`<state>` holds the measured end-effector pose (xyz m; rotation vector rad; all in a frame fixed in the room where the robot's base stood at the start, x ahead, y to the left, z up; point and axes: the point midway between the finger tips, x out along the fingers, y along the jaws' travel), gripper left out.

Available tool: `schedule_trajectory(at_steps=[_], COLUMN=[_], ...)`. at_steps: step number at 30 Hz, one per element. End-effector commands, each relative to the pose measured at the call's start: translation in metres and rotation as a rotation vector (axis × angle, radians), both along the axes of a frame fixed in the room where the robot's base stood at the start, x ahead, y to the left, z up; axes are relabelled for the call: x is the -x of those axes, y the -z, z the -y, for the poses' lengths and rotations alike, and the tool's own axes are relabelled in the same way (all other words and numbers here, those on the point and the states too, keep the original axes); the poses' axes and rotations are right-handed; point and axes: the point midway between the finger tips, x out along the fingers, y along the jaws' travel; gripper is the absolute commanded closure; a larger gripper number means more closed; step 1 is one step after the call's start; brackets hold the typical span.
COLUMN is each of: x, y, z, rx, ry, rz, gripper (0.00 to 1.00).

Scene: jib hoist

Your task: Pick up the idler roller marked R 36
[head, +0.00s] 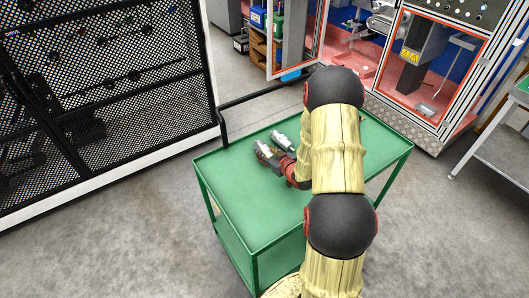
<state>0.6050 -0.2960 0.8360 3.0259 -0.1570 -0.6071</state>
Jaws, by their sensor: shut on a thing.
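My gripper (270,160) is over the green cart top, left of my arm, shut on a grey roller (263,148). Its fingers and wrist hide much of this roller. A second light grey roller (281,139) lies just to the right and beyond it on the cart. The markings are too small to read, so I cannot tell which is R 36. I cannot tell whether the held roller touches the cart top.
The green cart (237,193) has a raised rim and a dark handle (262,97) at its far left. Its left and front top is bare.

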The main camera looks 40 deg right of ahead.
Motion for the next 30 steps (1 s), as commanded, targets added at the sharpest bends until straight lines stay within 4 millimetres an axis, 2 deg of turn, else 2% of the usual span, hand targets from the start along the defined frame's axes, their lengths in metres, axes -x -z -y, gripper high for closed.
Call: schedule_trajectory(at_steps=[14,23,26,30], x=[0.0,0.0,-0.001,-0.001], y=[-0.001,-0.004,-0.011,-0.034], z=[0.0,0.0,0.0,0.001], rx=[0.001,0.001,0.002,0.004], ry=[-0.001,-0.001,0.0,-0.001], rz=[0.002,0.002,0.003,0.006], gripper=[1.0,1.0,1.0,1.0])
